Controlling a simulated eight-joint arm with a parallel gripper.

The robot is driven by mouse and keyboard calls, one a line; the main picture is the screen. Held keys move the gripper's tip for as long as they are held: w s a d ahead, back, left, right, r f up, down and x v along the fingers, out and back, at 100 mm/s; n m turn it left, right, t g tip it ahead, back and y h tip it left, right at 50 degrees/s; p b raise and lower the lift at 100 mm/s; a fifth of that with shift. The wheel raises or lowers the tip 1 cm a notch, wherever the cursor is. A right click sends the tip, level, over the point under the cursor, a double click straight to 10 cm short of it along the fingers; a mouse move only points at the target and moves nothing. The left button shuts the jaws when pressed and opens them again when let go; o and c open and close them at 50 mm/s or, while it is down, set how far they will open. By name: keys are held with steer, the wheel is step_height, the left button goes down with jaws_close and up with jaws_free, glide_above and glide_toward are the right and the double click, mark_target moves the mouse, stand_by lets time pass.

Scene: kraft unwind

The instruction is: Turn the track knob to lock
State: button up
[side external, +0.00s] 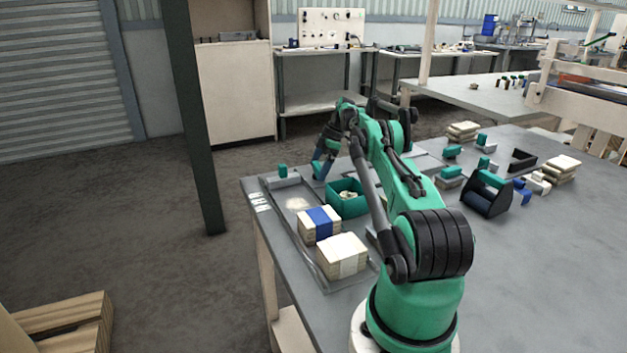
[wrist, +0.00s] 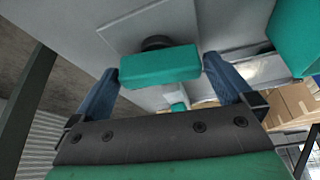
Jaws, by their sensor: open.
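A green bar-shaped knob (wrist: 158,66) sits on a dark round collar on a flat grey plate (wrist: 130,28) in the wrist view. My gripper (wrist: 160,72) is open, with one blue finger on each side of the knob. Small gaps seem to show between fingers and knob; I cannot tell whether either touches. In the side view my gripper (side external: 322,166) is low over the far left part of the table, and the knob cannot be made out clearly there. No lock marking is readable.
A green bin (side external: 347,198) stands close to my gripper; it also shows in the wrist view (wrist: 297,38). A small green piece on a grey block (side external: 283,181) is to the left. Bundled stacks (side external: 342,256) lie nearer. Several blocks and a dark holder (side external: 487,198) are at right.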

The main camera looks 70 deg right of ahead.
mark_target(319, 166)
steer(key=m+h, duration=0.1)
steer(key=m, duration=0.2)
steer(key=shift+s+a+m, duration=0.1)
steer(key=shift+m, duration=0.2)
steer(key=m+h, duration=0.2)
steer(key=m, duration=0.2)
steer(key=shift+a+m+t, duration=0.1)
steer(key=shift+m+t, duration=0.2)
steer(key=shift+t, duration=0.1)
steer(key=m+h, duration=0.1)
steer(key=m, duration=0.2)
steer(key=m+g+h, duration=0.1)
steer(key=m, duration=0.3)
steer(key=shift+a+h, duration=0.1)
steer(key=shift+h, duration=0.3)
steer(key=v, duration=0.5)
steer(key=shift+r, duration=0.3)
steer(key=w+a+r+n, duration=0.1)
steer(key=w+a+r, duration=0.1)
steer(key=a, duration=0.7)
steer(key=w+a+r+n+t+y, duration=0.1)
steer(key=w+a+r+n, duration=0.1)
steer(key=a, duration=0.7)
steer(key=w+a+r+n+t, duration=0.1)
steer(key=a+r, duration=0.3)
steer(key=a, duration=0.5)
steer(key=shift+w+a+r+n, duration=0.35)
steer(key=shift+w+n, duration=0.1)
steer(key=shift+n, duration=0.25)
